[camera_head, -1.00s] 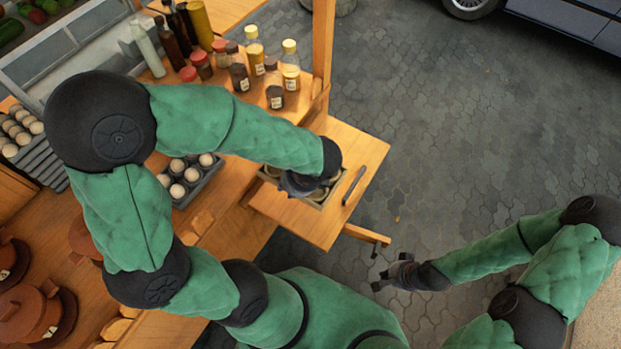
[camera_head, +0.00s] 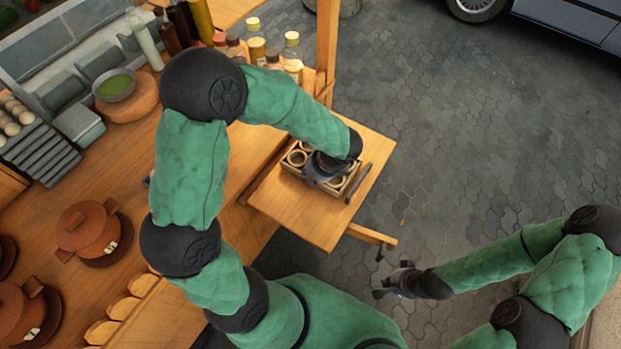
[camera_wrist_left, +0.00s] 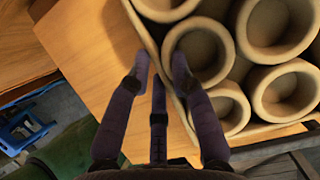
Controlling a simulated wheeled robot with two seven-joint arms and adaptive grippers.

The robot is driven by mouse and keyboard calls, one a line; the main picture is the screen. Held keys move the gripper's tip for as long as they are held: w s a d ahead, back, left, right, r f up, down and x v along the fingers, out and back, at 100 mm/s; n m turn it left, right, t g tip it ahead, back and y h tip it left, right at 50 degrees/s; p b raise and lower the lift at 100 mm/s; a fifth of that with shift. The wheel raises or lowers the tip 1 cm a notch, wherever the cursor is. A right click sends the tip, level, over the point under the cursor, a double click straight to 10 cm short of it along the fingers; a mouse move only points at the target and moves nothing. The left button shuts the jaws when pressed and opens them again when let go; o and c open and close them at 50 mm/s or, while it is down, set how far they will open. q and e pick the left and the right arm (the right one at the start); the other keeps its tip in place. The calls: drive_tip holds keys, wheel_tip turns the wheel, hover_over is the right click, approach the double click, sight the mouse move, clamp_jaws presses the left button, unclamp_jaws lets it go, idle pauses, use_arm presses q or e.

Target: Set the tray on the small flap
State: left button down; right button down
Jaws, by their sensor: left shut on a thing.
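The tray (camera_head: 349,184) is a shallow wooden box holding several round clay cups. It sits on the small wooden flap (camera_head: 307,220), near the flap's far part. My left gripper (camera_head: 322,172) is over the tray in the head view and hides part of it. In the left wrist view the gripper (camera_wrist_left: 160,72) is shut on the tray's wall (camera_wrist_left: 148,38), with a finger on each side, and the cups are to the right. My right gripper (camera_head: 393,284) is open and empty, out over the paving and apart from the flap.
A dark bar (camera_head: 358,183) lies on the flap beside the tray. Bottles (camera_head: 257,47) stand near a wooden post (camera_head: 326,50) behind. Paving right of the flap is clear.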

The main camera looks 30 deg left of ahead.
use_arm(q)
drive_tip(key=shift+f, duration=0.2)
drive_tip(key=shift+f, duration=0.2)
drive_tip(key=c, duration=1.1)
unclamp_jaws()
drive_tip(key=p+v, duration=0.5)
drive_tip(key=v, duration=0.7)
drive_tip(key=shift+r, duration=0.2)
